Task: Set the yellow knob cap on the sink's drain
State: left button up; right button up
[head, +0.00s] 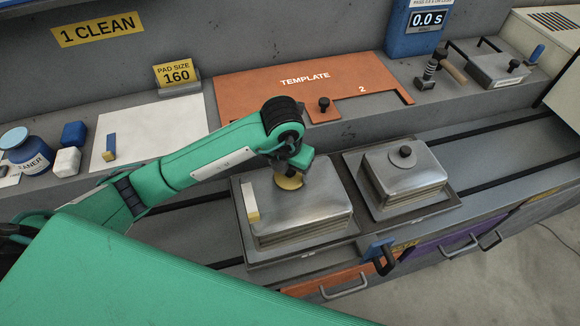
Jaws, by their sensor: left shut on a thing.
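My left gripper (291,172) comes down over the larger metal block (320,205) and is shut on a round yellow piece, which looks like the yellow knob cap (289,183). The cap is at the block's top, towards its back; the gripper partly covers it. I cannot tell whether the cap touches the block. I cannot make out a sink or a drain in this view. My right gripper is not in view.
A smaller metal block (410,178) with a dark knob (405,152) stands to the right. An orange template board (250,95) lies behind. Drawer handles (345,291) stick out in front.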

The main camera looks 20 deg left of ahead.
pick_arm(q)
jog(key=shift+f, duration=0.25)
jog(key=shift+f, duration=0.1)
jog(key=o, duration=1)
jog(key=shift+c, duration=0.2)
